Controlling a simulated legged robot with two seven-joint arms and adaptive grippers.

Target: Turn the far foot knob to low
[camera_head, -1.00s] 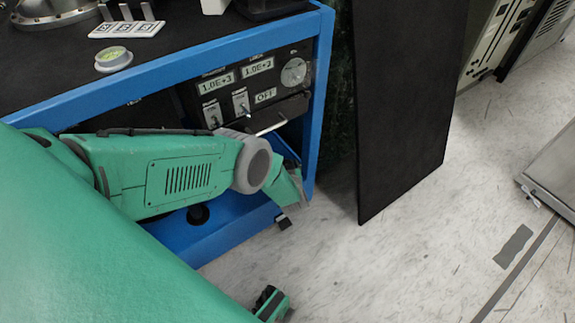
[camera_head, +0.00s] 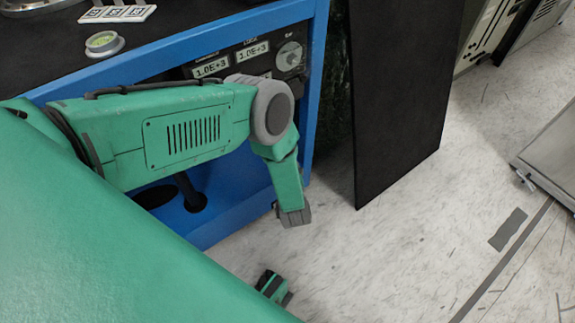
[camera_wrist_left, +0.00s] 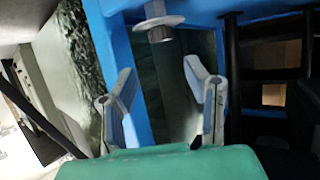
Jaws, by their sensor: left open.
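In the left wrist view a round pale metal part with a short stem (camera_wrist_left: 158,24), which looks like the foot knob, sits against the blue frame (camera_wrist_left: 124,70). My left gripper (camera_wrist_left: 158,68) is open, with the knob-like part ahead of its fingertips and nothing between its fingers. In the head view my left arm reaches across the blue bench (camera_head: 200,60), and its lower end hangs down by the bench's right front corner.
A panel with 1.0E+3 displays (camera_head: 212,68) and a round gauge (camera_head: 290,56) is partly behind my arm. A black board (camera_head: 400,100) stands to the right. A blue lower shelf (camera_head: 225,205) lies below my arm.

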